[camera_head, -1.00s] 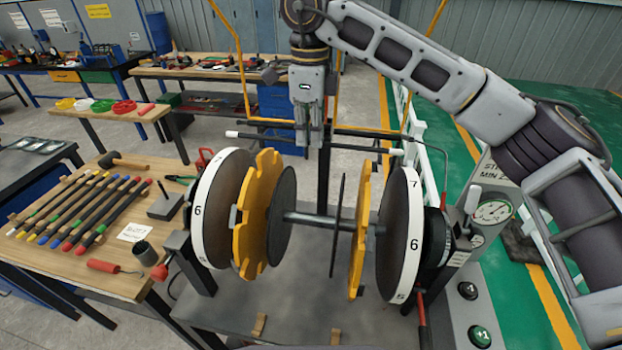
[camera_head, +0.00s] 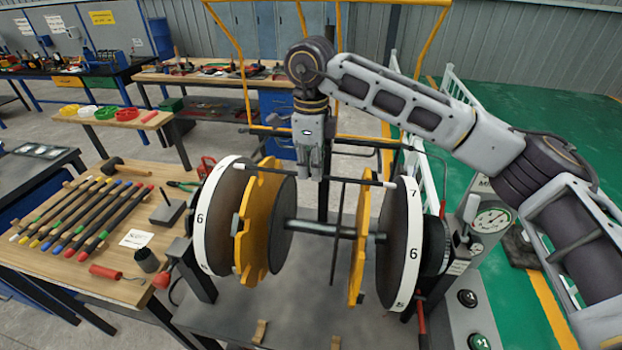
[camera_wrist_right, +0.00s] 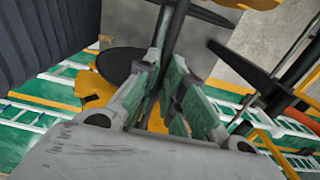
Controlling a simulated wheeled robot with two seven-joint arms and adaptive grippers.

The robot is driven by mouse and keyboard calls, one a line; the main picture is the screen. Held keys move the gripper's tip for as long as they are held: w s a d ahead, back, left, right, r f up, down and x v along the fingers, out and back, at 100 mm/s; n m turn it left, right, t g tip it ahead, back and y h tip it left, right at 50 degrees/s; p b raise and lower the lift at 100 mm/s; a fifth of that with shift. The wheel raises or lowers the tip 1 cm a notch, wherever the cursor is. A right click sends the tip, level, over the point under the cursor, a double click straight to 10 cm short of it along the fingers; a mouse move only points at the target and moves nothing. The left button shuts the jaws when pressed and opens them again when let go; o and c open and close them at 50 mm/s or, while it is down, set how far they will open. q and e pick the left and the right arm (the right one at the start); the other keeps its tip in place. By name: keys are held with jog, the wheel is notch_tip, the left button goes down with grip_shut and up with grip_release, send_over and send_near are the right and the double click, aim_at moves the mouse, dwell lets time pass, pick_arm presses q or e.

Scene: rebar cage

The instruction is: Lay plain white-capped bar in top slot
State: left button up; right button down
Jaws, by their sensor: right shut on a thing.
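My right gripper (camera_head: 314,176) is shut on a dark, thin bar (camera_head: 350,181), held nearly level across the upper part of the cage jig. A pale cap shows at the bar's right end, near the right numbered wheel (camera_head: 413,240). Its left part runs near the top of the left yellow notched disc (camera_head: 252,230). I cannot tell whether the bar sits in a slot or hovers over it. The right yellow notched disc (camera_head: 358,255) stands below the bar's right half. In the wrist view the green-padded fingers (camera_wrist_right: 165,95) close around a dark rod. My left gripper is out of view.
The left numbered wheel (camera_head: 207,215) and a central axle (camera_head: 310,228) make up the jig. A wooden table (camera_head: 60,262) at left holds several colour-capped bars (camera_head: 85,215), a hammer and a cup. A gauge post (camera_head: 490,226) stands at right.

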jog(key=shift+f+p, duration=0.45)
jog(key=shift+f, duration=1.35)
jog(key=shift+f, duration=0.1)
jog(key=c, duration=1.5)
grip_release()
jog(key=shift+r+b, duration=1.3)
jog(key=shift+r, duration=4.8)
